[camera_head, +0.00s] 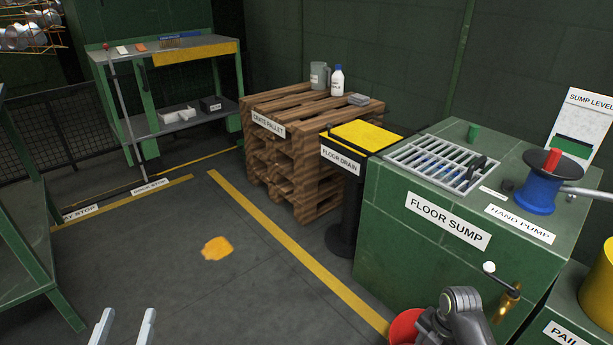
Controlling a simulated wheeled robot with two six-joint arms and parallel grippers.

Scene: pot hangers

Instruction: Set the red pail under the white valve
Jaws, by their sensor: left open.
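The red pail (405,327) shows only partly at the bottom edge, right of centre. A dark grey arm link of mine covers its right side, so I cannot tell what touches it. The white valve (489,267) is a white knob beside a brass spout (510,297) on the front of the green floor sump (395,218). The pail is below and to the left of the valve in the picture. My left gripper (125,328) is at the bottom left, its two light grey fingers apart and empty, far from the pail. My right gripper's fingers do not show.
A yellow-topped floor drain (345,188) stands left of the sump, beside a wooden crate pallet (290,125). A blue hand pump (538,192) sits on the sump. A yellow container (600,285) stands at the right edge. The floor between the yellow lines is mostly clear, with an orange stain (217,248).

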